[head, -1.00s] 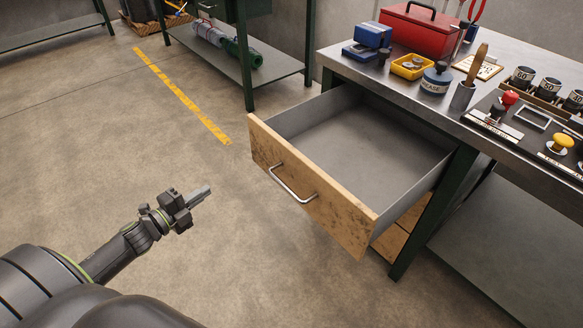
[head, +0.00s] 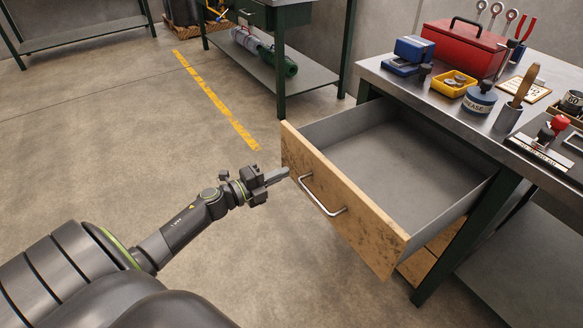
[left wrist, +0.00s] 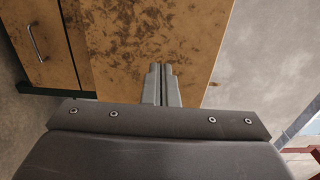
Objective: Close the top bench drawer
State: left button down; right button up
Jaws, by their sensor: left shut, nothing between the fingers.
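The top bench drawer (head: 345,198) is pulled far out and its grey inside is empty. It has a worn wooden front and a curved metal handle (head: 322,200). My left gripper (head: 284,174) is shut and empty, just in front of the drawer front near its left end, to the left of the handle. In the left wrist view the shut fingers (left wrist: 160,70) point at the wooden front (left wrist: 150,35). I cannot tell whether the tips touch it. My right gripper is not in view.
The bench (head: 455,95) carries a red toolbox (head: 463,48), a yellow bin (head: 453,83), a grease tin (head: 480,98) and a brush in a cup (head: 508,118). A lower drawer (head: 418,266) shows below. The floor to the left is clear.

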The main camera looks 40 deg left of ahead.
aim_at(301, 165)
pick_arm(q)
jog(key=shift+x, duration=1.95)
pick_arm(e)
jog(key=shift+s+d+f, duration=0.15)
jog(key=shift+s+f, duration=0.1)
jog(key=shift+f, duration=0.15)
